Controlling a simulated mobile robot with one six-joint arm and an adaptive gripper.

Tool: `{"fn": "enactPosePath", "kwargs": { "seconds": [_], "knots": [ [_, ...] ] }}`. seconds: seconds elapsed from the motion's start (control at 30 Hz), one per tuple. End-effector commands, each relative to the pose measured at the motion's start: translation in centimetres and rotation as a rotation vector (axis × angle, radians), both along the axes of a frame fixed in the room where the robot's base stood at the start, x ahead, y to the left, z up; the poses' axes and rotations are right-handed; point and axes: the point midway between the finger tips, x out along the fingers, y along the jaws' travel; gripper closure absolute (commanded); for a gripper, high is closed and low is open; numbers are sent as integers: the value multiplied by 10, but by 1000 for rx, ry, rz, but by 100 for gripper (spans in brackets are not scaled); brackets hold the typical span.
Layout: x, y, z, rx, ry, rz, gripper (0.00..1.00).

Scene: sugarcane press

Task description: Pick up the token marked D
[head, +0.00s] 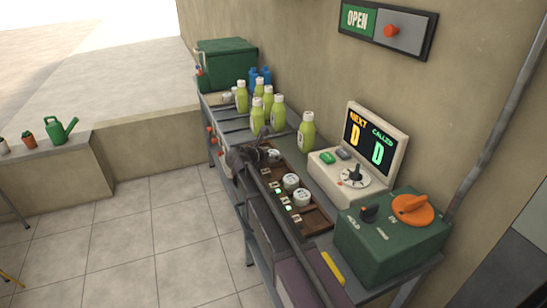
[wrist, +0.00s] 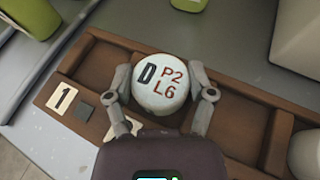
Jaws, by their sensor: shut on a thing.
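The token marked D (wrist: 160,84) is a round white piece with a black D and red "P2 L6" on its top. My gripper (wrist: 161,90) is shut on it, one finger on each side, at the tray's compartments. In the head view my gripper (head: 262,153) is at the far end of the brown tray (head: 318,219), and the token is partly hidden there. The tray's wooden walls (wrist: 237,119) show around the token in the wrist view. I cannot tell whether the token still touches the tray floor.
Two other white tokens (head: 291,182) (head: 301,197) sit in the tray. Several yellow-green bottles (head: 307,132) stand behind it. A beige display box (head: 377,140) shows D under both NEXT and CALLED. A green box with an orange knob (head: 392,240) stands at the near right.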

Motion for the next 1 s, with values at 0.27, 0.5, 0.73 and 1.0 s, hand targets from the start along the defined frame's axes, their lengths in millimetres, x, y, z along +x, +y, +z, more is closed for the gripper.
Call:
{"fn": "enactPosePath", "kwargs": {
  "seconds": [0.27,0.5,0.73,1.0],
  "knots": [
    [0,0,1,1,0,0,74],
    [0,1,9,1,1,1,74],
    [0,1,26,1,1,1,74],
    [-29,13,39,1,1,5,74]
  ]
}}
